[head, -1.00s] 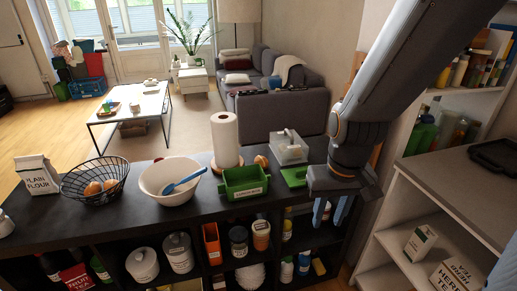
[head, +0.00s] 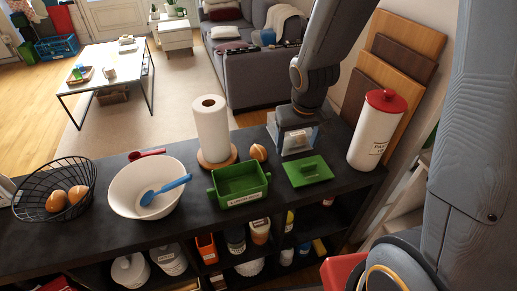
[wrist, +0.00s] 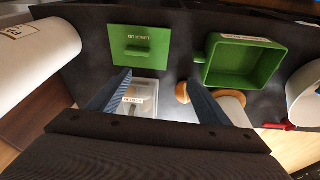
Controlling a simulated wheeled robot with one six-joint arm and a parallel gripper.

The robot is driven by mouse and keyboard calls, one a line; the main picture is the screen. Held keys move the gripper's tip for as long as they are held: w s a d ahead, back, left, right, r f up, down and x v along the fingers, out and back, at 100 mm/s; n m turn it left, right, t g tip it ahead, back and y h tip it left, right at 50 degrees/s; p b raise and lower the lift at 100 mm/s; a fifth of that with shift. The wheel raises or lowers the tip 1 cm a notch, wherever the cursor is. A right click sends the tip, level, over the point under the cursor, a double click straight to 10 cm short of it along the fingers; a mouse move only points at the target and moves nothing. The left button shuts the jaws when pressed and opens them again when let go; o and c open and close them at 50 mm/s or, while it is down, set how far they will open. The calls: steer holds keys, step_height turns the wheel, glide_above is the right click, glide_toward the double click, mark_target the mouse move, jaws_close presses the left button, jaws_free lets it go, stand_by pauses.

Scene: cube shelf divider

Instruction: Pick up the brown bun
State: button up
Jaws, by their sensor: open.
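The brown bun (head: 258,152) sits on the dark shelf top, just right of the paper towel roll in the head view. In the wrist view the bun (wrist: 182,92) shows beside the right finger, which partly hides it. My gripper (wrist: 160,80) is open and empty, with both blue fingers pointing down over the shelf top. In the head view my wrist is above the clear-lidded dish, right of the bun, and the fingers are not clearly visible. In the wrist view the dish (wrist: 142,97) lies between the fingers.
A paper towel roll (head: 211,130), green tray (head: 239,184) and green lid (head: 307,171) are close around the bun. A red-lidded canister (head: 377,130) stands right. A white bowl (head: 148,205) and a wire basket (head: 54,160) with brown round items stand left.

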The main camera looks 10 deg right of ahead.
steer(key=n+t+y+p, duration=0.1)
steer(key=n+y+p, duration=0.1)
glide_toward(259, 151)
steer(key=f, duration=0.2)
steer(key=shift+w+a+f+b, duration=0.2)
steer(key=shift+w+f, duration=0.25)
steer(key=shift+f, duration=0.1)
steer(key=shift+w+a+f+b, duration=0.2)
steer(key=shift+w+f, duration=0.2)
steer(key=shift+f, duration=0.2)
steer(key=shift+t, duration=0.3)
steer(key=shift+x, duration=2.8)
steer(key=shift+s+d+f, duration=0.1)
steer(key=shift+s, duration=0.05)
steer(key=c, duration=1.1)
